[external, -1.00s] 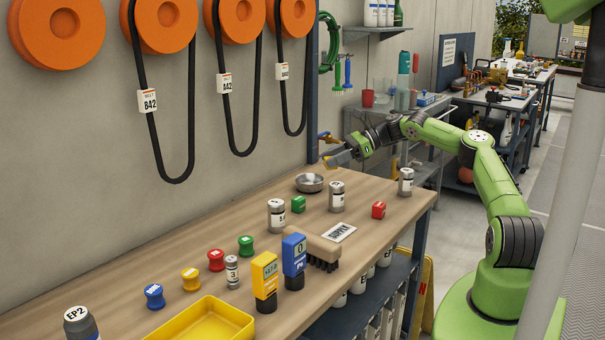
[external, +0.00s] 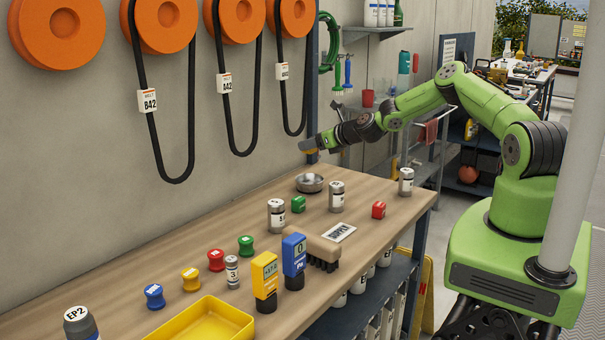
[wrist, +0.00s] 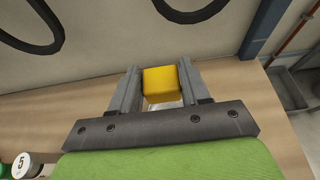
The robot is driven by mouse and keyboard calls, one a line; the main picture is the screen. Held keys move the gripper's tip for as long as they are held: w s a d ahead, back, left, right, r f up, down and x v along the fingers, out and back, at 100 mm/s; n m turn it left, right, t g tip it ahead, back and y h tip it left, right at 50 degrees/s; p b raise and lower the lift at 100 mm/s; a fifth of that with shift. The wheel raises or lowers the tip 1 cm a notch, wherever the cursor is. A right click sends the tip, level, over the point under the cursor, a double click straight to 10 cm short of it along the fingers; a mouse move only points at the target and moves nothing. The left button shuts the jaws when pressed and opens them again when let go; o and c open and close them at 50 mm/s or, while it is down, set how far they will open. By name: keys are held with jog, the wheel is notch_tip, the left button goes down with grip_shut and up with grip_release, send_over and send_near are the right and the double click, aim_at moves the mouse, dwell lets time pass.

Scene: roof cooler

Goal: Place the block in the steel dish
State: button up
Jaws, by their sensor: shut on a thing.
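A yellow block (wrist: 160,84) sits between the two grey fingers of my gripper (wrist: 158,88) in the wrist view. My gripper is shut on it. The round steel dish (external: 309,184) stands on the wooden bench near the wall in the external view. There my gripper (external: 307,147) is in the air above the dish, with a clear gap between them. In the wrist view the block and gripper hide most of what lies below; only a pale sliver shows under the block.
A brush (external: 318,250) and a yellow tray (external: 207,322) lie nearer. Black belts (external: 296,110) hang on the wall behind.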

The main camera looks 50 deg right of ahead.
notch_tip(320, 180, down, 10)
jog(key=b, duration=0.8)
jog(key=shift+r, duration=0.2)
jog(key=o, duration=1.2)
jog(key=shift+r, duration=0.15)
notch_tip(320, 180, up, 7)
jog(key=p, duration=0.7)
jog(key=shift+r, duration=0.15)
jog(key=shift+f+b, duration=0.25)
jog(key=shift+b, duration=0.05)
